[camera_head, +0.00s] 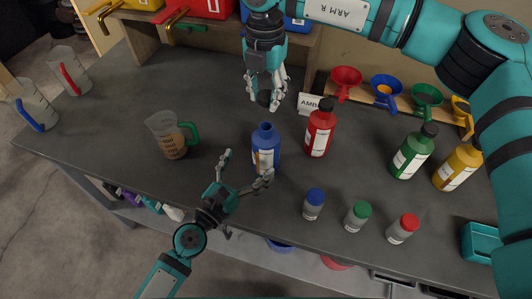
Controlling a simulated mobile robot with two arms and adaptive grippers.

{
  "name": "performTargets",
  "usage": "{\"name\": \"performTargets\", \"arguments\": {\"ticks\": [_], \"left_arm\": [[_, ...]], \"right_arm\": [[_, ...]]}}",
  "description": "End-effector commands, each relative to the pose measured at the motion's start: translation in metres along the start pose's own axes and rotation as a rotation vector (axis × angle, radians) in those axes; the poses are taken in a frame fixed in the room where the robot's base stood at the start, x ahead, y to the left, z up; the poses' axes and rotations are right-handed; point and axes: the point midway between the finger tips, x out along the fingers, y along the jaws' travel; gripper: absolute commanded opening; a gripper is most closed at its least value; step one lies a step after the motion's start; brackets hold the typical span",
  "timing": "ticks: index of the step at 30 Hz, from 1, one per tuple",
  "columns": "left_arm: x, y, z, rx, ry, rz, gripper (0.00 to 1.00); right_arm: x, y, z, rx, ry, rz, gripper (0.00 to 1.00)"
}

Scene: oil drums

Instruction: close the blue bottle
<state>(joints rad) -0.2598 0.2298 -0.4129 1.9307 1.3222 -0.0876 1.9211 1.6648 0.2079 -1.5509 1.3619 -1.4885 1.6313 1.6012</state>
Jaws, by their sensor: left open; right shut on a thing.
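The blue bottle (265,155) stands upright near the middle of the table, with a pale label and no cap on its neck. My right gripper (264,98) is above and behind it, shut on a small dark thing that looks like a black cap (264,98). The cap is apart from the bottle's mouth, and the fingers partly hide it. My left gripper (247,168) is open at the front left of the bottle, its fingers spread toward the bottle's lower part. I cannot tell whether a finger touches it.
A capped red bottle (319,132) stands close to the right, with a small sign (309,104) behind it. Green (412,155) and yellow (457,168) bottles stand farther right. Small blue-, green- and red-capped containers (357,217) line the front. A measuring jug (172,140) stands left.

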Motion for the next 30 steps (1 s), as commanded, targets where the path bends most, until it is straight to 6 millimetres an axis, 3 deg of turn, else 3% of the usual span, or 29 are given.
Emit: {"name": "performTargets", "arguments": {"ticks": [6,13,27,30], "left_arm": [[0.046,0.0,0.002,0.0,-0.004,0.0,0.96],[0.077,0.0,0.001,0.001,-0.003,-0.001,0.96],[0.087,0.0,0.001,0.002,-0.001,-0.002,0.96],[0.087,0.0,0.001,0.002,-0.001,-0.002,0.82]], "right_arm": [[0.0,0.0,0.0,0.0,0.0,0.0,0.18],[0.0,0.0,0.0,0.0,0.0,0.0,0.18],[0.0,0.0,0.0,0.0,0.0,0.0,0.18],[0.0,0.0,0.0,0.0,0.0,0.0,0.18]]}}
